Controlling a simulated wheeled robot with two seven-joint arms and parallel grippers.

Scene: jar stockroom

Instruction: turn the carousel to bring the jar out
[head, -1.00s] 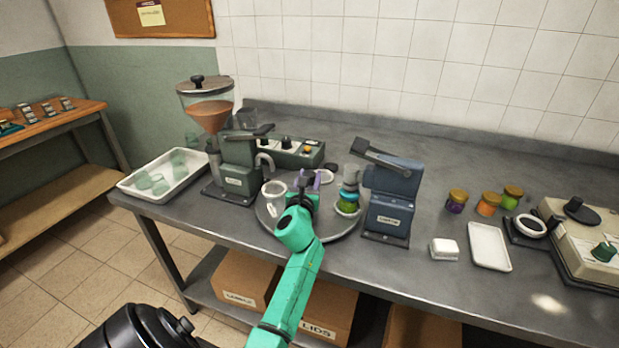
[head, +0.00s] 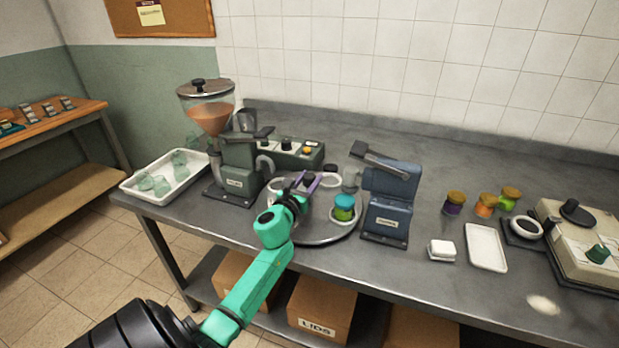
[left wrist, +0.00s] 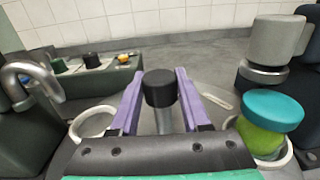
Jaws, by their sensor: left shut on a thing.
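The carousel (head: 325,238) is a round grey turntable on the bench, with white ring seats near its edge. The jar (head: 344,214), green with a blue-teal lid, sits in a seat at its right side. In the left wrist view the jar's teal lid (left wrist: 273,110) is at the right, close to my purple fingers. My left gripper (head: 310,181) is over the carousel's middle, shut on an upright post with a black knob (left wrist: 158,88). Part of the carousel is hidden behind my gripper and arm. My right gripper is not in view.
A blue machine (head: 389,205) stands close right of the carousel; its grey cylinder (left wrist: 275,42) hangs near the jar. A green hopper machine (head: 240,165) stands left. Several small jars, a white tray (head: 487,247) and a beige device stand right. The bench's front edge is clear.

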